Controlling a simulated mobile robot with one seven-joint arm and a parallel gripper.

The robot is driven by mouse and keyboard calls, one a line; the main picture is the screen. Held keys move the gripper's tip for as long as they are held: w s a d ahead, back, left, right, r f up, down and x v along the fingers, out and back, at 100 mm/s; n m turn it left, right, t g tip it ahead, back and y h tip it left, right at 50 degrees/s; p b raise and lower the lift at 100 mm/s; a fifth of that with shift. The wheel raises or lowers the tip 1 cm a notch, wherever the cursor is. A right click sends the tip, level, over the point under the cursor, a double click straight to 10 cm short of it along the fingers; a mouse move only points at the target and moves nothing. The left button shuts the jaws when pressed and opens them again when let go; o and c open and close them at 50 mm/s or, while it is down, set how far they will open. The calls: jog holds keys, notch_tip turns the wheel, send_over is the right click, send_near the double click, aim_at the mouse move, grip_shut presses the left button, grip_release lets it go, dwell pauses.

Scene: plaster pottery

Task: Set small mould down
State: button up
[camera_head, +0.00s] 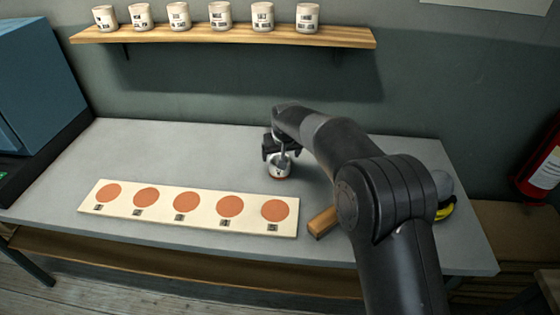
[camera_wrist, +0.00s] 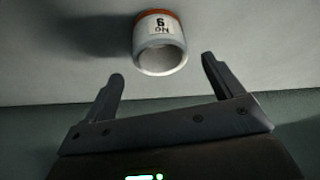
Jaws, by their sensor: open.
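The small mould (camera_head: 279,172) is a white cup-like piece with an orange band at its base. It stands on the grey table, behind the right end of the board with orange discs. In the wrist view the mould (camera_wrist: 160,50) appears upside down, with its open mouth and a dark numbered label showing. My gripper (camera_head: 277,152) is just above and behind it in the head view and partly covers it. In the wrist view my gripper (camera_wrist: 162,72) is open, its fingers apart, with the mould just beyond the fingertips and not held.
A cream board (camera_head: 190,223) with several orange discs lies along the table front (camera_head: 170,145). A wooden block (camera_head: 322,222) lies right of it, beside my arm. A yellow-and-grey object (camera_head: 444,200) is at the right. Several white moulds stand on the wall shelf (camera_head: 230,38). The table's left back is clear.

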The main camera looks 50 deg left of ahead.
jog(key=shift+v, duration=2.1)
jog(key=w+d+r+m+t, duration=0.1)
jog(key=w+d+r, duration=0.35)
jog(key=d, duration=0.55)
jog(key=w+d+r+m+h, duration=0.1)
jog(key=w+d+r+m, duration=0.1)
jog(key=w+d+r, duration=0.5)
jog(key=w+d+r+m+t, duration=0.1)
jog(key=d+r, duration=0.3)
jog(key=d, duration=0.8)
jog(key=s+d+r+m+h, duration=0.1)
jog(key=d+r, duration=0.1)
jog(key=d, duration=0.7)
jog(key=s+d+r+m, duration=0.2)
jog(key=d, duration=0.7)
jog(key=s+d+f+m+h, duration=0.1)
jog(key=s+d+f+m, duration=0.1)
jog(key=s+d, duration=0.7)
jog(key=s+d+f+m+t+h, duration=0.1)
jog(key=s+d+f+m, duration=0.1)
jog(key=s+d, duration=0.7)
jog(key=d+m, duration=0.1)
jog(key=d, duration=0.5)
jog(key=shift+s+f+m+t, duration=0.25)
jog(key=shift+s+m+t, duration=0.05)
jog(key=shift+s, duration=0.05)
